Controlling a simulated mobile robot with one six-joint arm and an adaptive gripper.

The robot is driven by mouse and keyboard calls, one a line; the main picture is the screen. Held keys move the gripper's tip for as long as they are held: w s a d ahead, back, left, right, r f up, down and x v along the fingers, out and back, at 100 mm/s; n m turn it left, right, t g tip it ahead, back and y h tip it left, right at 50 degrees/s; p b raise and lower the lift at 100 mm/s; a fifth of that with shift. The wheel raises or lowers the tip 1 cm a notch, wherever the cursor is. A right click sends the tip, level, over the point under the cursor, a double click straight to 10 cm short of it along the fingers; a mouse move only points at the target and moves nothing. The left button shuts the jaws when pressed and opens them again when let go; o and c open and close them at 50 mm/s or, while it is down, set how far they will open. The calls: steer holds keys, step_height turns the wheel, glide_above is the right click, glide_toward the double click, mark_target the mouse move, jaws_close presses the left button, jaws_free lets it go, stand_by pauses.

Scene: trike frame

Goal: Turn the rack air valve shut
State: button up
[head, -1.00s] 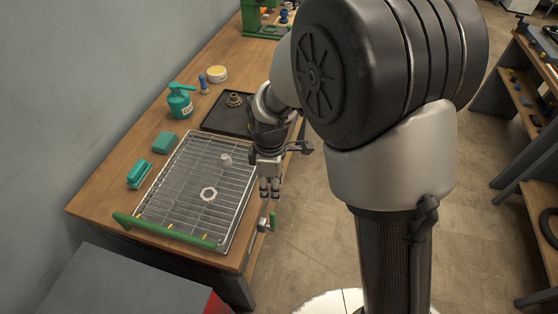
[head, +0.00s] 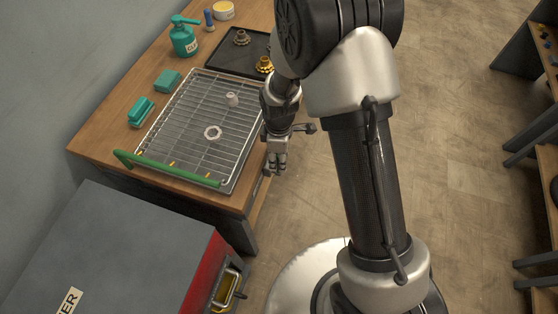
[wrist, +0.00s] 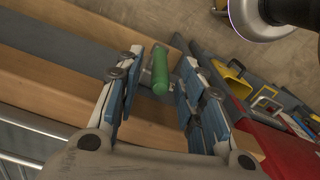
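The rack air valve shows in the wrist view as a green lever handle (wrist: 160,72) at the side of the wooden bench. In the head view I cannot make it out; my gripper is over that area. My gripper (wrist: 161,88) is open, with its blue-padded fingers on either side of the green handle in the picture. Gaps show between handle and pads, so it is not gripped. I cannot tell how deep the handle sits between them. In the head view my gripper (head: 274,170) points down beside the bench's right edge.
A dark tray (head: 228,58) holds gears. A red-and-grey cabinet (head: 135,255) stands in front.

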steer(key=shift+f, duration=0.65)
steer(key=shift+c, duration=0.5)
jaws_close()
